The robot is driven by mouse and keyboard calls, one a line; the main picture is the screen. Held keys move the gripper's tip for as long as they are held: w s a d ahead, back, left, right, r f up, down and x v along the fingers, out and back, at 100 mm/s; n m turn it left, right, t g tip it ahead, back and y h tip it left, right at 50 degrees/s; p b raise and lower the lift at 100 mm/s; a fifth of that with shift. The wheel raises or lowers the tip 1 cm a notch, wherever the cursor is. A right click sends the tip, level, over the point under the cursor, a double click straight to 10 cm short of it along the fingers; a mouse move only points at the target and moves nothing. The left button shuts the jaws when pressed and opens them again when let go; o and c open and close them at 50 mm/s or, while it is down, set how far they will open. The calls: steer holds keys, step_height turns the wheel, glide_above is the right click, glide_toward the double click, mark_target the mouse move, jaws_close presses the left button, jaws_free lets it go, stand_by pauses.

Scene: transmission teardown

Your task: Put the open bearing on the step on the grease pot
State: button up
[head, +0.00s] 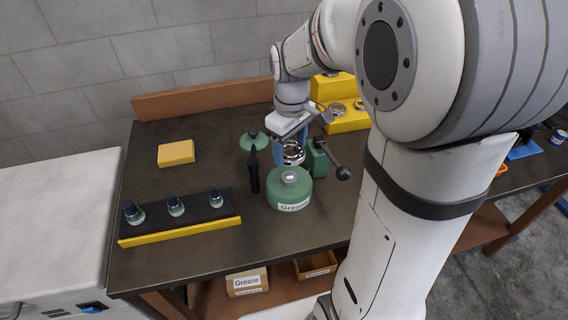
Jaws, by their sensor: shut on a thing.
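The green grease pot (288,199), labelled "Grease", stands on the dark bench, with a small grey top at its middle. My gripper (291,145) is above and slightly behind the pot, pointing down. It is shut on a shiny metal ring, the open bearing (293,156), which appears apart from the pot's top. The fingertips are small and partly hidden. The yellow step (345,122) stands at the back right, partly hidden by my arm, with ring-shaped metal parts on it.
A green vise-like block (316,158) with a black-knobbed lever stands close right of the gripper. A dark upright tool (254,172) and a green cone-shaped thing (250,142) stand left. A black rack (180,214) holds several small jars. A yellow block (176,153) lies at the back left.

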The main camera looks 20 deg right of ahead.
mark_target(289, 174)
step_height(289, 174, down, 4)
steer(key=shift+a+r, duration=0.1)
steer(key=shift+r, duration=0.1)
steer(key=shift+f, duration=1.7)
steer(key=shift+f, duration=0.1)
steer(key=shift+f, duration=0.15)
steer(key=o, duration=1.2)
